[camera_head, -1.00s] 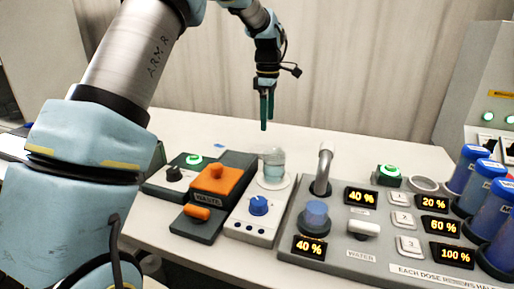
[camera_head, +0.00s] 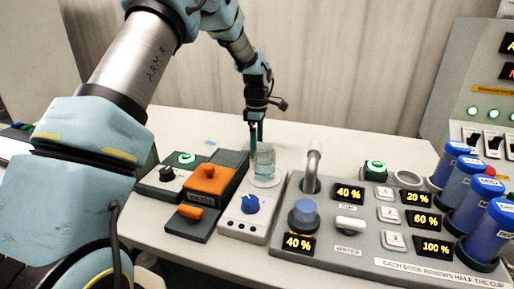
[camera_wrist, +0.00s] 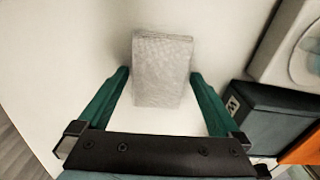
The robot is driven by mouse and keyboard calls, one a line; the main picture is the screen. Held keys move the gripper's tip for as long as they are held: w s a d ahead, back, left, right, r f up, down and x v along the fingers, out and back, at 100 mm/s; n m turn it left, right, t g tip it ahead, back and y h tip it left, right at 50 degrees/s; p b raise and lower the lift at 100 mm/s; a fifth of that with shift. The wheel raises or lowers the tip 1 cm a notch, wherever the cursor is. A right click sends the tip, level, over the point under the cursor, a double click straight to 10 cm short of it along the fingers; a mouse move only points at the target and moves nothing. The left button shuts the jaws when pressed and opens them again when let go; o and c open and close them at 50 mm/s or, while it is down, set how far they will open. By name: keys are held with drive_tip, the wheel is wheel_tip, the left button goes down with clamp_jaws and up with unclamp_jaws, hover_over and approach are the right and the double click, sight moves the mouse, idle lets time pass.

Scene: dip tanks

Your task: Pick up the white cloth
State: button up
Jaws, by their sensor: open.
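The white cloth (camera_wrist: 162,65) shows in the wrist view as a pale, finely textured rectangle lying flat on the white bench top. My gripper (camera_wrist: 160,77) is open, with one green finger on each side of the cloth's near part. No contact between fingers and cloth is visible. In the head view my gripper (camera_head: 257,145) points down behind the glass beaker. I cannot make out the cloth in the head view.
The glass beaker (camera_head: 265,163) stands on a white device with a blue knob (camera_head: 250,204). Beside it is the waste unit with an orange top (camera_head: 209,181). A grey water panel (camera_head: 345,255) and blue cylinders (camera_head: 490,232) fill the right. Bench behind is mostly clear.

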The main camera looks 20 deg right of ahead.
drive_tip(key=shift+c, duration=0.4)
drive_tip(key=c, duration=1)
wheel_tip(320, 180, up, 10)
drive_tip(key=b, duration=0.2)
